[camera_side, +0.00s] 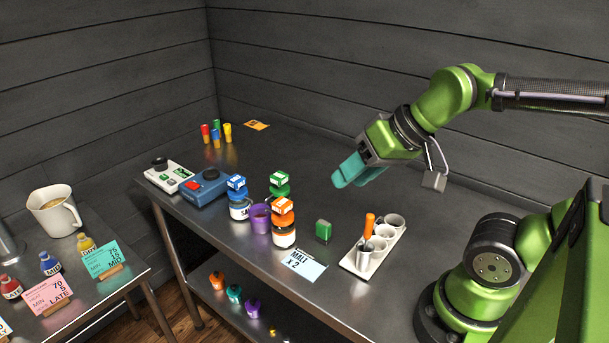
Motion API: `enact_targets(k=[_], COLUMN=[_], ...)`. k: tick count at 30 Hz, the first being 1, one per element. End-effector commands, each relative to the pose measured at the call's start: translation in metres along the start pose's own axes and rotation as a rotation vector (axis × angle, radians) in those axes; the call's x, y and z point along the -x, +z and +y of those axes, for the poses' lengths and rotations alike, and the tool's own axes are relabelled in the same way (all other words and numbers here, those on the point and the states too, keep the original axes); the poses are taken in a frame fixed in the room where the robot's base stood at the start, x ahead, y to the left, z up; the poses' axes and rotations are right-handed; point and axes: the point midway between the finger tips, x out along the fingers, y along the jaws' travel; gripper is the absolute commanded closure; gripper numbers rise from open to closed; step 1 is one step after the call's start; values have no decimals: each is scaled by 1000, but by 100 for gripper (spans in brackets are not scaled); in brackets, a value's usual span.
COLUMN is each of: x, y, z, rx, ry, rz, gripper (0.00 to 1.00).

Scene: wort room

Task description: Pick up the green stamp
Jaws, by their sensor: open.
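A small green block (323,230) with a pale edge stands on the steel table, just left of the white cup tray; it looks like the green stamp, but its details are too small to be sure. A green-topped bottle (280,184) stands further back to its left. My gripper (346,180), with teal fingers, is in the air above the table, behind and above the green block and apart from it. The fingers are open, and nothing shows between them.
White cup tray (352,265) holds several cups and an orange-handled item. A card (303,266) lies in front. The table behind the tray is clear.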

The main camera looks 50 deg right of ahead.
Motion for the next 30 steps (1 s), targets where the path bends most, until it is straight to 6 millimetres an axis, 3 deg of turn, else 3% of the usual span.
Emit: enact_targets(k=[14,17,25,30], x=[0,0,0,-17], y=[0,0,0,-2], z=[0,0,0,6], rx=[0,0,-1,-21], ry=[0,0,1,38], rz=[0,0,-1,-66], gripper=[58,47,47,47])
